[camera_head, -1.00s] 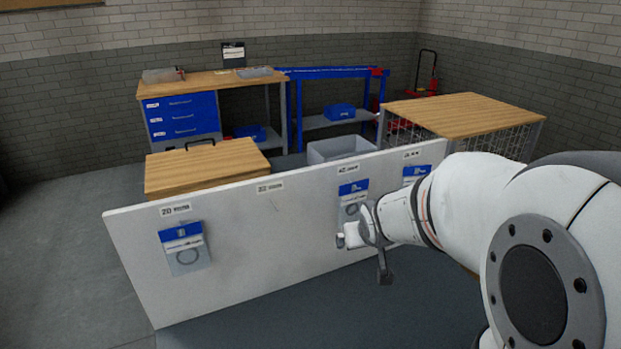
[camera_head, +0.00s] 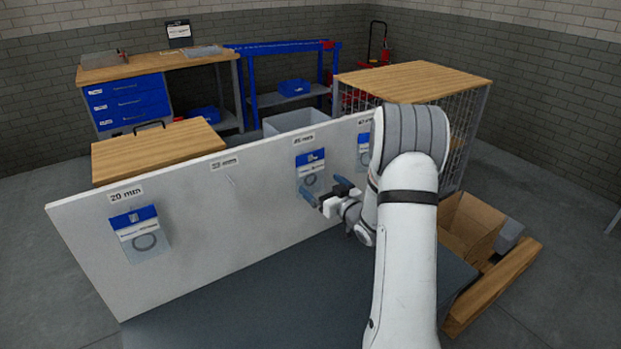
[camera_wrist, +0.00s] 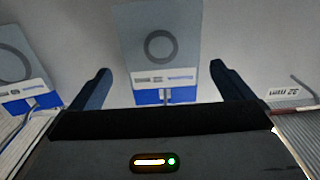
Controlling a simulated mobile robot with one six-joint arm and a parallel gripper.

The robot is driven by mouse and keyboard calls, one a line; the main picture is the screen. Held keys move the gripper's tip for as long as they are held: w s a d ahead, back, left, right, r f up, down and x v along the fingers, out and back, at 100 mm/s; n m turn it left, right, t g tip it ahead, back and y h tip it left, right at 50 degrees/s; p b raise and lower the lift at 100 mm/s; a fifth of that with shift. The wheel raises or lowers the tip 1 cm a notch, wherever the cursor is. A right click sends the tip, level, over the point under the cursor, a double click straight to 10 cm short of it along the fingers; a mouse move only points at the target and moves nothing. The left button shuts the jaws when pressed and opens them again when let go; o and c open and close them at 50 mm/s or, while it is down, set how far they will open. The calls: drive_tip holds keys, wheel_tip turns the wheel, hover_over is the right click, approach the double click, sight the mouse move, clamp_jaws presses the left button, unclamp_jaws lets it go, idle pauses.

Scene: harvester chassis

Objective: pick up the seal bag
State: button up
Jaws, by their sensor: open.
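Several seal bags with blue-and-white headers and a dark ring inside hang on a white upright board (camera_head: 215,205). One bag (camera_head: 310,160) hangs under the third label from the left. Another bag (camera_head: 140,232) hangs at the left under "20 mm", and one (camera_head: 363,152) at the right is partly behind my arm. My gripper (camera_head: 323,189) is open in front of the third-label bag. In the wrist view, that bag (camera_wrist: 160,45) appears upside down between my open fingers (camera_wrist: 160,70), which look empty. Whether they touch it I cannot tell.
The second label (camera_head: 224,162) has no bag under it. A wooden-topped cage (camera_head: 420,80), a grey bin (camera_head: 290,122) and workbenches stand behind the board. An open cardboard box (camera_head: 470,225) lies right of my arm.

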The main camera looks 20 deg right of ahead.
sight(312, 174)
drive_tip(key=p+x, duration=0.1)
drive_tip(key=x, duration=0.5)
drive_tip(key=shift+w+a, duration=0.2)
drive_tip(key=shift+c, duration=0.2)
drive_tip(key=c, duration=0.7)
drive_tip(key=shift+o, duration=0.2)
drive_tip(key=shift+r, duration=0.1)
drive_tip(key=shift+r, duration=0.6)
drive_tip(key=b+v, duration=0.3)
drive_tip(key=v, duration=1.5)
